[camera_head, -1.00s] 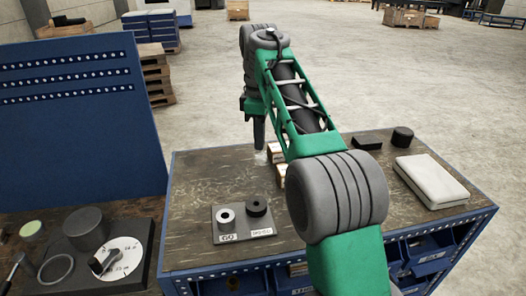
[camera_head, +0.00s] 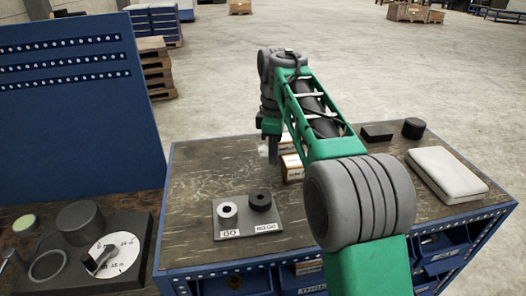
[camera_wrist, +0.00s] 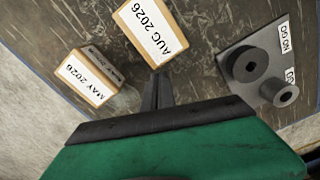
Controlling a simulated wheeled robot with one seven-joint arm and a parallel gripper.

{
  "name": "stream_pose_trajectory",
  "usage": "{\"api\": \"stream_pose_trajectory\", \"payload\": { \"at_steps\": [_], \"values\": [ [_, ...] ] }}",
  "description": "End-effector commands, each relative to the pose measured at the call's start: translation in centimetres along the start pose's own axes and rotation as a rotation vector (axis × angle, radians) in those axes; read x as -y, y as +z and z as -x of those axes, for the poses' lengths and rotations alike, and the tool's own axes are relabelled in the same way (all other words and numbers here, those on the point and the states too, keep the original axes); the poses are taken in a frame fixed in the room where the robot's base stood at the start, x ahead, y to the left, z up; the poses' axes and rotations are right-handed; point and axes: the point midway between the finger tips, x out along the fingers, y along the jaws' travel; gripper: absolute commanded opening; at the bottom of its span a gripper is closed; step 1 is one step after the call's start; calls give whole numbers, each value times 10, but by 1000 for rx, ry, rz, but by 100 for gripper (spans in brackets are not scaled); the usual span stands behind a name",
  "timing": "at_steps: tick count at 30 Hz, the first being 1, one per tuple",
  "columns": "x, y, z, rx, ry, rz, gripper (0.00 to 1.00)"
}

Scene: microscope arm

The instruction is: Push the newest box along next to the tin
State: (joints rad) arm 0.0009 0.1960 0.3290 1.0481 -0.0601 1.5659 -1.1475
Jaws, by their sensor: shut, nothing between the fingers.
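My gripper (camera_wrist: 158,92) is shut and empty, pointing down just left of the small boxes in the head view (camera_head: 273,158). In the wrist view a cream-topped cardboard box labelled AUG 2026 (camera_wrist: 153,32) lies right in front of the fingertips; I cannot tell whether they touch it. A second box labelled MAY 2026 (camera_wrist: 90,78) lies to its left. In the head view the nearer box (camera_head: 293,168) is partly hidden by my arm, the farther one (camera_head: 287,143) more so. A black round tin (camera_head: 413,128) stands at the table's back right.
A grey plate (camera_head: 246,217) labelled GO and NO GO carries two ring gauges on the near left. A flat black block (camera_head: 377,133) sits left of the tin. A pale closed case (camera_head: 448,173) lies at the right.

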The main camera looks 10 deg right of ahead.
Motion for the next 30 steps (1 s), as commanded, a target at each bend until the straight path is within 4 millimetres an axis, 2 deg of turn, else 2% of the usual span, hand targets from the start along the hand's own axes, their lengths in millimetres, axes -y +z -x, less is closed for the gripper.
{"api": "stream_pose_trajectory", "payload": {
  "at_steps": [3, 13, 16, 20, 30],
  "values": [
    [0, 7, -1, 1, -3, -1, 0],
    [0, 9, 0, 1, -2, -1, 0],
    [-1, 20, -1, 0, -1, -5, 0],
    [-1, 51, -2, 1, -1, -8, 0],
    [0, 153, -1, 1, -3, -8, 0]
  ]
}}
